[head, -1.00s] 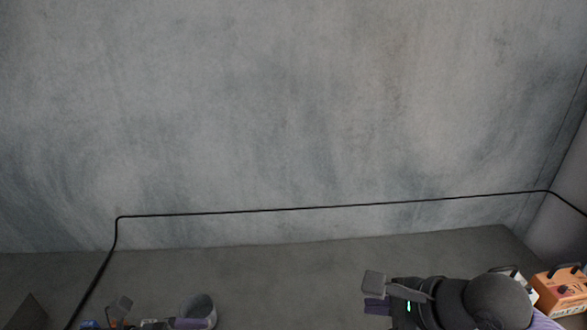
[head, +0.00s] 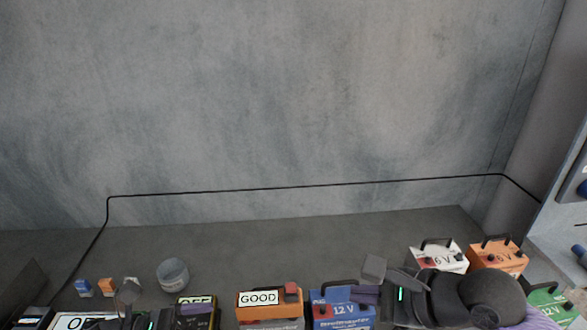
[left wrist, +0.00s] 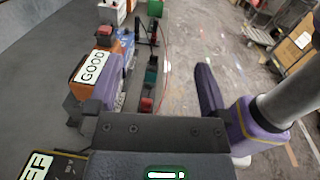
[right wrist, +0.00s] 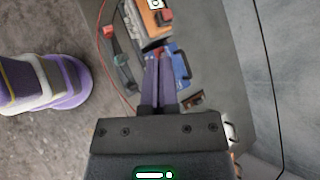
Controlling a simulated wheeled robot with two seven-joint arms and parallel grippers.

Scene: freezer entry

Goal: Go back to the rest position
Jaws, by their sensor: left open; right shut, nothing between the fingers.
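My right gripper (head: 370,282) is shut and empty. In the head view it is low, right of centre, above the bench beside the blue 12 V battery (head: 342,312). In the right wrist view its two purple fingers (right wrist: 158,80) lie together, with the blue battery (right wrist: 180,66) beyond them. My left gripper (head: 160,302) is at the lower left of the head view, over the bench. In the left wrist view it is open (left wrist: 155,95), its fingers wide apart with nothing held between them; the orange meter marked GOOD (left wrist: 92,66) is beyond the left finger.
White (head: 438,256) and orange (head: 498,255) 6 V batteries stand at the right, near a green battery (head: 553,305). A grey cup (head: 173,275) stands back left. A black cable (head: 300,187) runs along the wall. The back of the bench (head: 320,235) is clear.

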